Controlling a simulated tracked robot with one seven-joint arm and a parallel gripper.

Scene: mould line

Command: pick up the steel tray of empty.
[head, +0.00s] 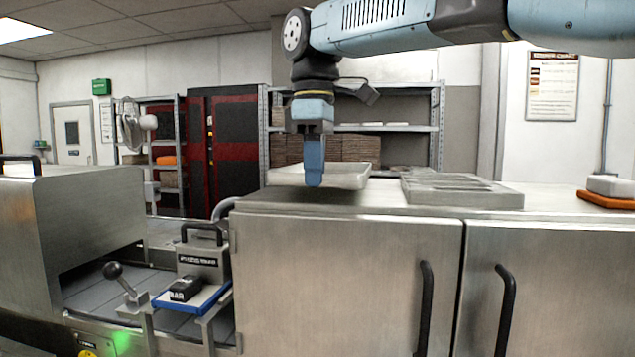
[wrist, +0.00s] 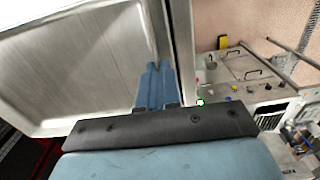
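The steel tray (head: 345,177) is a shallow, pale metal pan at the left part of the steel counter top. Its bare, empty inside fills the left of the wrist view (wrist: 75,60). My gripper (head: 314,178) points down at the tray's near wall, and its blue fingers also show in the wrist view (wrist: 155,75). The fingers are close together with the tray's rim running between their tips, so it is shut on the rim. A dark shadow lies under the tray; whether the tray is clear of the counter I cannot tell.
A grey slotted mould (head: 460,190) lies on the counter (head: 560,202) just right of the tray. An orange piece with a pale block (head: 608,194) is at the far right. A conveyor machine (head: 85,215) stands left, and shelving (head: 435,130) behind.

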